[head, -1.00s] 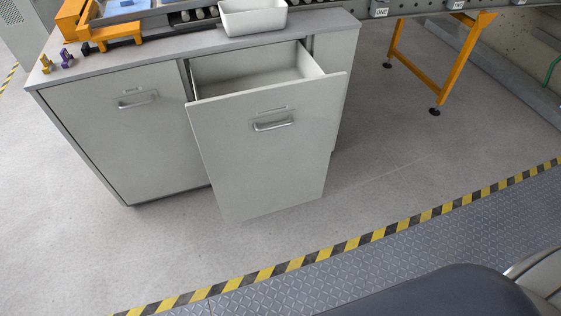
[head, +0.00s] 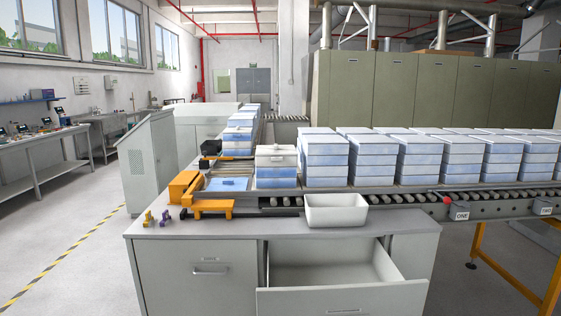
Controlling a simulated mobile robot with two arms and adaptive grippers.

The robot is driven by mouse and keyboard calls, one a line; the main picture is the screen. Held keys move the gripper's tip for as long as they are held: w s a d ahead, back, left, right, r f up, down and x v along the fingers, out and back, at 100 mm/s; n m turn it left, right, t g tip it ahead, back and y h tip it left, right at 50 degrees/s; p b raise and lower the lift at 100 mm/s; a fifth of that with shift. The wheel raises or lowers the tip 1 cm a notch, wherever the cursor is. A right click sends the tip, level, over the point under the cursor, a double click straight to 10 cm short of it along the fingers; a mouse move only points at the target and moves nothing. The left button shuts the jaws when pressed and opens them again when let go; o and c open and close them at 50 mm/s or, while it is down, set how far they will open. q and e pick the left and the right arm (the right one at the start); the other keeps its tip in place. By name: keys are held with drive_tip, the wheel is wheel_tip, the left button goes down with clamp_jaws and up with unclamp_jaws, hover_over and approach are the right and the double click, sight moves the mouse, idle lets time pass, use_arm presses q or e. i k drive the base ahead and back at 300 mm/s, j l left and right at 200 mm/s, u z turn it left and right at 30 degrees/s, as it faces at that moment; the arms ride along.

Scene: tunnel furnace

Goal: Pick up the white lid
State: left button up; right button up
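A white lid (head: 276,151) with a small dark mark or handle on its front lies on top of a short stack of blue boxes (head: 276,178). The stack stands at the near end of the roller conveyor (head: 400,199), behind the counter. Neither of my grippers is in the head view, so nothing shows of what they hold.
A white open bin (head: 336,210) stands on the grey counter (head: 230,229). The drawer (head: 342,299) below is pulled out and looks empty. Orange fixtures (head: 207,208) and small yellow and purple pieces are at left. Several blue-and-white box stacks (head: 326,160) line the conveyor.

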sight(275, 149)
drive_tip(key=z, duration=0.45)
drive_tip(key=i+j+z, duration=0.2)
drive_tip(key=j+z, duration=0.25)
drive_tip(key=i+j+z, duration=0.1)
drive_tip(key=j+z, duration=1.25)
